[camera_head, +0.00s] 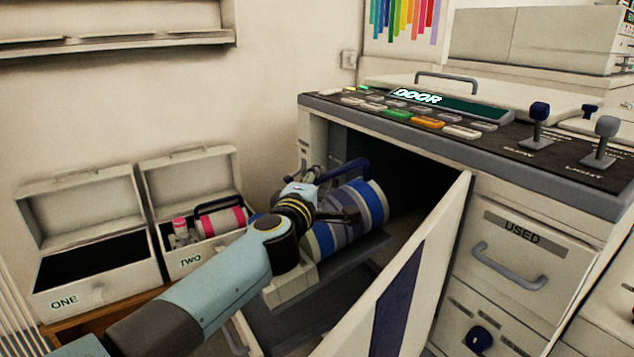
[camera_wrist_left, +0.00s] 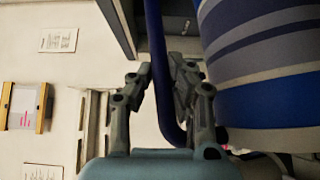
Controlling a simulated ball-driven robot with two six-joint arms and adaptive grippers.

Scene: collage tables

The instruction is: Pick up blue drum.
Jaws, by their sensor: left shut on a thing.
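The blue drum (camera_head: 368,203), with blue, grey and white stripes, lies on its side in the mouth of the machine's open compartment, over a dark tray (camera_head: 362,252). A dark blue handle (camera_head: 347,169) arches over its top. My left gripper (camera_head: 316,181) is at the near left end of the drum, shut on the handle. In the left wrist view, the drum (camera_wrist_left: 265,65) fills the right side, and the blue handle (camera_wrist_left: 155,40) runs between the fingers of my left gripper (camera_wrist_left: 162,78). My forearm hides part of the drum's left side. My right gripper is out of view.
The open door (camera_head: 405,280) slants up close to the drum's right. The control panel (camera_head: 420,110) overhangs the compartment. Open boxes marked ONE (camera_head: 95,295) and TWO (camera_head: 190,262) stand left; TWO holds a pink-striped drum (camera_head: 221,220). A drawer marked USED (camera_head: 515,255) is at right.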

